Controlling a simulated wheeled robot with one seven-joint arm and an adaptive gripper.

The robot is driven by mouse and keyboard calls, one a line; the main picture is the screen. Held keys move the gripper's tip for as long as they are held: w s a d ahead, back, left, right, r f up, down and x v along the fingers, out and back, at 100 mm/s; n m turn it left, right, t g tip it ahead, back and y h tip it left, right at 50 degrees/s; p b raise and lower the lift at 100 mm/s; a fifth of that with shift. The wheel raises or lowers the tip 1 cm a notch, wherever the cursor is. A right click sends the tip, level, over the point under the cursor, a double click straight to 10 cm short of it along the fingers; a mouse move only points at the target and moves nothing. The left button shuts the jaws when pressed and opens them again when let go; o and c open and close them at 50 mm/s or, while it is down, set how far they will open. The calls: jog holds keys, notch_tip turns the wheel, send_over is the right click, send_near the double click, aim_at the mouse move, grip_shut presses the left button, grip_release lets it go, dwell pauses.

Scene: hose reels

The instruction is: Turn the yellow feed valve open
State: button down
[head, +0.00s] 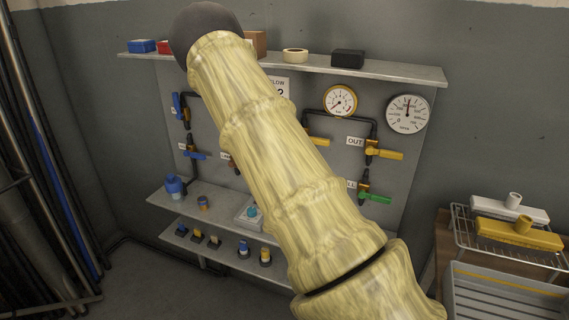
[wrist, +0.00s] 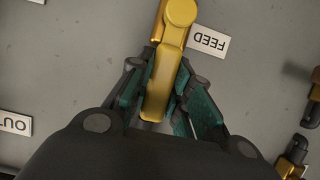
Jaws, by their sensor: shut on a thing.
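The yellow feed valve handle (wrist: 160,85) runs down the middle of the wrist view, with its round hub at the top. A FEED label (wrist: 208,40), upside down in this view, is beside the hub. My gripper (wrist: 163,100) is shut around the handle, with a teal-padded finger on each side of it. In the head view my arm covers the gripper and most of the middle of the panel. A yellow handle (head: 319,140) shows at the arm's right edge there; I cannot tell whether it is the same one.
The grey panel (head: 408,165) also carries an OUT valve with a yellow handle (head: 384,153), a green handle (head: 375,197), blue handles (head: 193,154) and two gauges (head: 407,113). A shelf (head: 400,70) juts out above. Lower shelves hold small fittings. A wire rack (head: 510,235) stands at right.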

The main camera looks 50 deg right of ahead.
dwell(0.4)
jog(key=c, duration=1.3)
grip_release()
jog(key=shift+f, duration=0.1)
jog(key=v, duration=1.2)
